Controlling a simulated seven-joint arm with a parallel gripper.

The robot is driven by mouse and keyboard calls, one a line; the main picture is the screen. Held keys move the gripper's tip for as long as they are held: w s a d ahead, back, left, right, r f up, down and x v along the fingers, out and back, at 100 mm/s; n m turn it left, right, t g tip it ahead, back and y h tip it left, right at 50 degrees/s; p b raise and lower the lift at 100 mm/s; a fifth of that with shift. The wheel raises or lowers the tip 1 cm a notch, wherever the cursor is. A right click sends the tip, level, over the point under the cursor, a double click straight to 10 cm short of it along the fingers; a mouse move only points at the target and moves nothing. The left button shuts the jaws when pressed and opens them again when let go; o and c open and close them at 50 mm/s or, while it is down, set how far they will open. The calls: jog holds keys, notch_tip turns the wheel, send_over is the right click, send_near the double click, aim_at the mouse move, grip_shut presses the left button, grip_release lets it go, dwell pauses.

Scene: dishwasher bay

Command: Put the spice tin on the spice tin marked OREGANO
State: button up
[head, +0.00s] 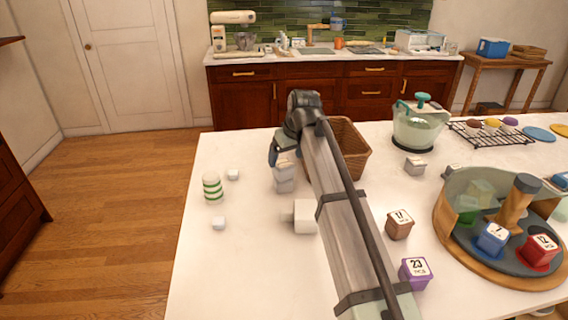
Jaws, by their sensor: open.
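My gripper (281,156) hangs down from the end of my arm, left of the wicker basket. Its fingertips are small and partly hidden by my arm. Directly below it stands a grey-white boxy thing (285,182); I cannot tell whether it is one tin or two stacked, or whether the fingers touch it. A brown tin (399,225) and a purple tin (415,273) stand on the counter right of my arm. A blue tin (493,240) and a red tin (540,252) stand on the round turntable (452,250). I cannot read OREGANO on any tin.
A wicker basket (351,150) stands behind my arm. A green-striped cup (212,187), small white cubes (219,223) and a white block (304,216) are at left. A grey tin-like box (414,166) and a bowl-like container (416,127) stand farther right. The counter's front left is clear.

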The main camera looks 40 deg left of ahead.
jog(key=v, duration=0.6)
jog(key=shift+r, duration=0.15)
jog(key=shift+d, duration=0.2)
